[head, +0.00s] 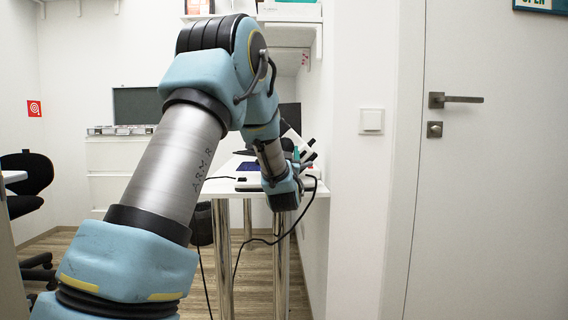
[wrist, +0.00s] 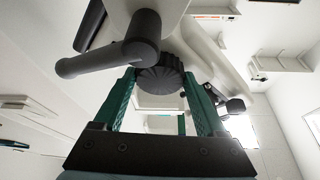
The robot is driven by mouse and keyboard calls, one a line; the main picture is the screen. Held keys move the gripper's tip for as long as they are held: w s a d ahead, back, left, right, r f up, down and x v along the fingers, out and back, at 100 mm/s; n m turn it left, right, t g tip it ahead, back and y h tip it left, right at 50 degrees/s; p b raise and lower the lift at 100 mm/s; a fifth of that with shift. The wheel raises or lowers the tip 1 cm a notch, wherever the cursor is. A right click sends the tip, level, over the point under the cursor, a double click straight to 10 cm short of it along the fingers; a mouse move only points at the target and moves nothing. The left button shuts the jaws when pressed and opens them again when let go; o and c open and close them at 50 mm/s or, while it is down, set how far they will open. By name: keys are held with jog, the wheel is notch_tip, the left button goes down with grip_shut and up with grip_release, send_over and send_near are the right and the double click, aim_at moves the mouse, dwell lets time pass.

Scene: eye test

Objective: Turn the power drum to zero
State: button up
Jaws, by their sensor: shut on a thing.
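The power drum (wrist: 160,78) is a dark ribbed knob under a white instrument (wrist: 190,38) in the wrist view. My gripper (wrist: 159,73) has green fingers, one on each side of the drum, and is shut on it. The fingertips reach up to the drum's sides. No scale or zero mark is readable. In the head view my gripper is mostly hidden by my own arm. The white instrument (head: 312,186) shows only in part there, on the table behind my wrist.
A black cylindrical part (wrist: 142,38) of the instrument juts out close to the left finger. A smaller black knob (wrist: 235,106) is beyond the right finger. A black cable (head: 291,231) hangs from the table (head: 222,189). The wall (head: 345,215) is close on the right.

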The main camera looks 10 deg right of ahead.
jog(key=shift+n+y+b, duration=0.35)
jog(key=shift+n+y, duration=0.25)
jog(key=shift+n, duration=0.6)
jog(key=o, duration=1.3)
jog(key=v, duration=1.1)
jog(key=shift+w+f, duration=0.1)
